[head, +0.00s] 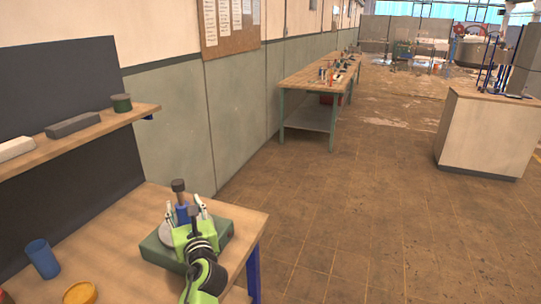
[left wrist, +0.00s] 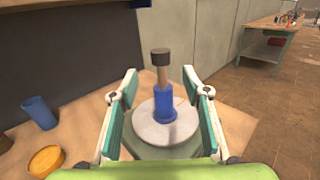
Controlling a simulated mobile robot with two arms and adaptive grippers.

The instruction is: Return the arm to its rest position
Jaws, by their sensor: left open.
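My left gripper (head: 185,207) is over the front workbench, its green arm coming in from the bottom of the head view. Gaps show between fingers and post, and nothing is held. The post stands on a pale round disc (left wrist: 146,131) on a dark green base (head: 158,250). In the head view the dark knob (head: 178,185) rises beyond the gripper. My right gripper is not in view.
A blue cup (head: 42,259) and a yellow round container (head: 80,293) stand left on the wooden bench (head: 118,238). A shelf (head: 75,138) above holds a dark green jar (head: 121,103) and two blocks. The floor right of the bench is open.

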